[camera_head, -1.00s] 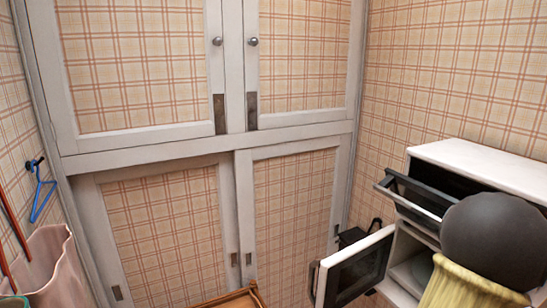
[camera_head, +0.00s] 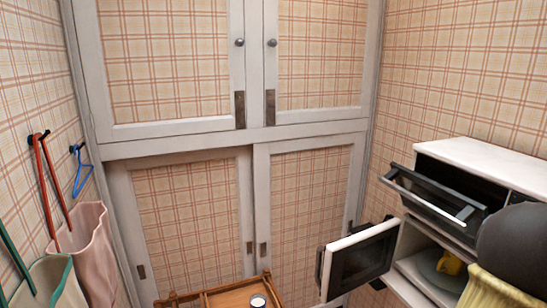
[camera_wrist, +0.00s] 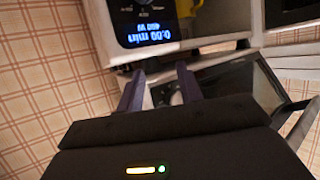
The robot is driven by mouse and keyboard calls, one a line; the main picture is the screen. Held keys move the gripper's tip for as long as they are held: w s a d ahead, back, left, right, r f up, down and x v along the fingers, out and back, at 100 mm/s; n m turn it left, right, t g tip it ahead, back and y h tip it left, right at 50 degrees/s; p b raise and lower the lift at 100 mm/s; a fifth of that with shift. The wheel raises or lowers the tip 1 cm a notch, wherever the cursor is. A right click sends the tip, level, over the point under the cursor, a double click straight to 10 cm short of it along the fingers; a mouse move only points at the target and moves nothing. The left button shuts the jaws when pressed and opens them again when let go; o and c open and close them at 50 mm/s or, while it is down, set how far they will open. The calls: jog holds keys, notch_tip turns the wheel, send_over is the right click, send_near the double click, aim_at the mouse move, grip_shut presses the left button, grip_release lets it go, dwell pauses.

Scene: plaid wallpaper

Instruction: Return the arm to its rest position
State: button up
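My gripper (camera_wrist: 160,88) shows in the wrist view with its two dark fingers apart and nothing seen held between them. Beyond the fingers is the microwave, with its lit display (camera_wrist: 155,38) upside down. Its open door (camera_head: 362,258) stands out to the left in the head view. A yellow mug (camera_head: 449,263) sits inside on a plate, and a yellow piece of it (camera_wrist: 188,8) shows at the wrist view's top edge. My gripper is not seen in the head view.
A tilted dark flap with a handle (camera_head: 435,196) is open above the microwave. A dark round shape (camera_head: 515,245) over a yellow ribbed shape (camera_head: 492,290) fills the lower right. A wooden tray (camera_head: 220,298) with a candle (camera_head: 258,301) is at bottom centre. Bags (camera_head: 90,250) hang at left.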

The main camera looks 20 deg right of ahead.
jog(key=w+a+f+n+y+b, duration=0.3)
jog(key=w+a+f, duration=0.2)
jog(key=w+a, duration=0.6)
jog(key=w+a+f+n+y+b, duration=0.25)
jog(key=w+a+f+y, duration=0.2)
jog(key=w+a, duration=0.65)
jog(key=s+a+f+n+g+y+b, duration=0.1)
jog(key=s+a+f+n, duration=0.1)
jog(key=a, duration=0.8)
jog(key=s+a+f+n+g+y+b, duration=0.1)
jog(key=s+a+f+g+b, duration=0.1)
jog(key=a, duration=0.8)
jog(key=s+a+f+n+g+y+b, duration=0.1)
jog(key=s+a, duration=0.4)
jog(key=a, duration=0.5)
notch_tip(320, 180, down, 3)
jog(key=shift+s+a+r+n+g+y, duration=0.15)
jog(key=shift+s+n+g+y, duration=0.3)
jog(key=shift+n, duration=0.4)
jog(key=shift+w, duration=0.25)
